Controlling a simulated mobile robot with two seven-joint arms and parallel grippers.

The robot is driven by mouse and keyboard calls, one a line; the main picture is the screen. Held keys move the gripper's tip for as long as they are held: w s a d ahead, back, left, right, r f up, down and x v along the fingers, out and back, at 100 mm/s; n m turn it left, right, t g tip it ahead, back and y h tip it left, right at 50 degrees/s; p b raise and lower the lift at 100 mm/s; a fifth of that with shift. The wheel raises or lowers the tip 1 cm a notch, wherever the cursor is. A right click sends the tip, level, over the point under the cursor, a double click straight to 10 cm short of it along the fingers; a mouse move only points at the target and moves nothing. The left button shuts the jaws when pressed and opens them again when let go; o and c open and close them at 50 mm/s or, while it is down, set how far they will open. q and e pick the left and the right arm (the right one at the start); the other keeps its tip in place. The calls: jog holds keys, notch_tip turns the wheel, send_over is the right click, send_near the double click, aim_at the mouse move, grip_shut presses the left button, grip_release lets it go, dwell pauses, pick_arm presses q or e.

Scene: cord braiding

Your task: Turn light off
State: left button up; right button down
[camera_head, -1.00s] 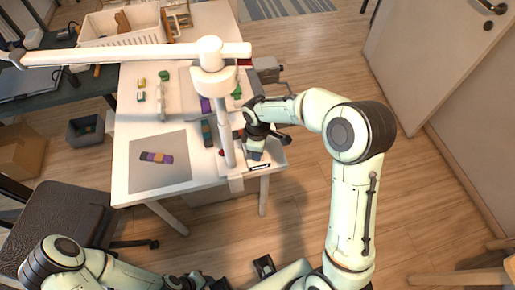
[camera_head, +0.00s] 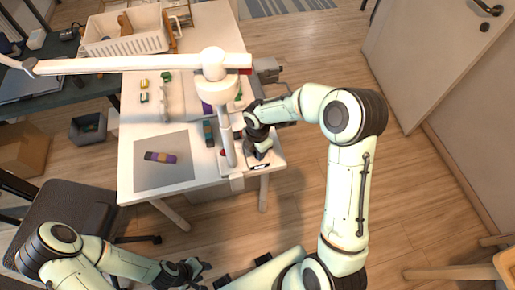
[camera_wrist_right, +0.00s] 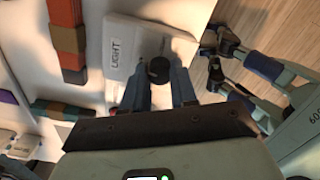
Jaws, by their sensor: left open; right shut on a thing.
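The white light switch box (camera_wrist_right: 130,45) carries the label "LIGHT" (camera_wrist_right: 116,57) and a dark round knob (camera_wrist_right: 158,70). In the head view the box (camera_head: 277,161) sits at the right front corner of the white table. My right gripper (camera_wrist_right: 159,82) has its fingers on either side of the knob and is shut on it. In the head view my right gripper (camera_head: 260,152) is over the box and hides the knob. My left gripper (camera_head: 200,272) is open and empty, low in front of the table.
A white lamp-like post and arm (camera_head: 150,64) cross above the white table (camera_head: 150,205). A grey mat (camera_head: 180,174) holds a coloured block strip (camera_head: 160,157). Coloured blocks (camera_wrist_right: 68,40) lie beside the switch box. A chair (camera_head: 65,205) stands at left.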

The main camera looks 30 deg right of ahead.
pick_arm(q)
jog(key=shift+w+r+p, duration=0.3)
jog(key=shift+w+r, duration=0.1)
jog(key=shift+r, duration=0.1)
pick_arm(e)
jog(key=shift+w+r+n, duration=0.1)
jog(key=shift+n, duration=0.7)
jog(key=c, duration=0.9)
grip_release()
pick_arm(q)
jog(key=shift+w+r+p, duration=0.6)
jog(key=shift+w+r, duration=0.25)
jog(key=shift+r, duration=0.05)
pick_arm(e)
notch_tip(320, 180, up, 13)
jog(key=shift+r, duration=0.2)
